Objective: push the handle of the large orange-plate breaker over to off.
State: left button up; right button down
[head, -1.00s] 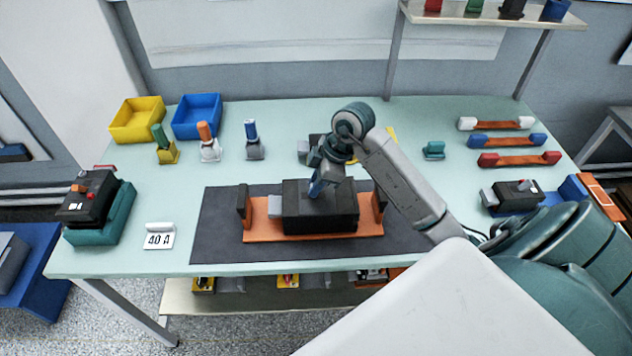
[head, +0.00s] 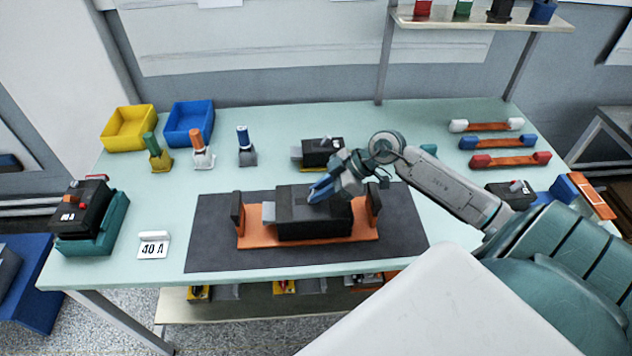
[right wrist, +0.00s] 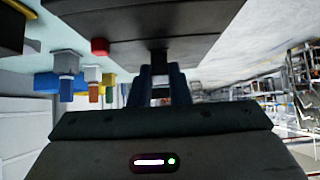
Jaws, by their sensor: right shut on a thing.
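The large breaker (head: 310,222) is a black block on an orange plate (head: 350,241) with dark upright end pieces, lying on a dark mat. Its dark handle (right wrist: 159,58) shows between my fingers in the right wrist view. In the head view my fingers hide it. My right gripper (head: 322,189) is at the top of the breaker, tilted, with its wrist off to the right. Its fingers (right wrist: 159,88) are shut on the handle. My left gripper is out of view.
A smaller black breaker (head: 322,152) stands behind. A 40 A sign (head: 152,246) and a black unit on a teal base (head: 90,215) are at left. Yellow (head: 129,126) and blue (head: 190,123) bins stand at the back left. Red-ended (head: 510,160) links lie at right.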

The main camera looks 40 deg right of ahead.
jog(key=shift+s+d+f+t+y, duration=0.1)
jog(key=shift+d+t+y, duration=0.15)
jog(key=shift+t+y, duration=0.05)
dwell(0.4)
jog(key=c, duration=1.4)
grip_release()
jog(key=shift+o, duration=0.2)
